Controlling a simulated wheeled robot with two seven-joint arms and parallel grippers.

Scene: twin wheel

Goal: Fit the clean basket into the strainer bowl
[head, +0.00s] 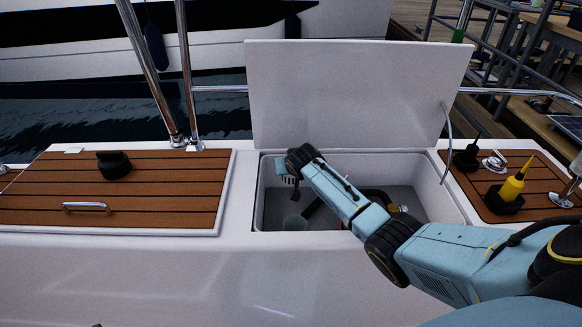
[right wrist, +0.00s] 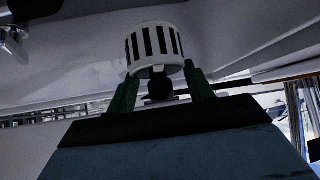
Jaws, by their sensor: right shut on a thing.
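My right gripper (right wrist: 159,78) is shut on the basket (right wrist: 154,46), a white cylinder with dark vertical slots, held between two green fingers in the right wrist view. In the head view my right arm reaches into the open locker, and the slotted basket (head: 290,180) shows just below my right gripper (head: 282,169), inside the locker near its left wall. A dark grey round thing (head: 295,222) stands lower on the locker floor, below the basket and apart from it; it may be the strainer bowl, but I cannot tell. My arm hides part of the locker. My left gripper is out of view.
The locker lid (head: 350,90) stands open behind the locker. A dark hose (head: 312,208) runs beside the round thing. A black round object (head: 114,164) lies on the left teak deck. A yellow bottle (head: 512,185) and a small black funnel-like object (head: 467,156) stand on the right deck.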

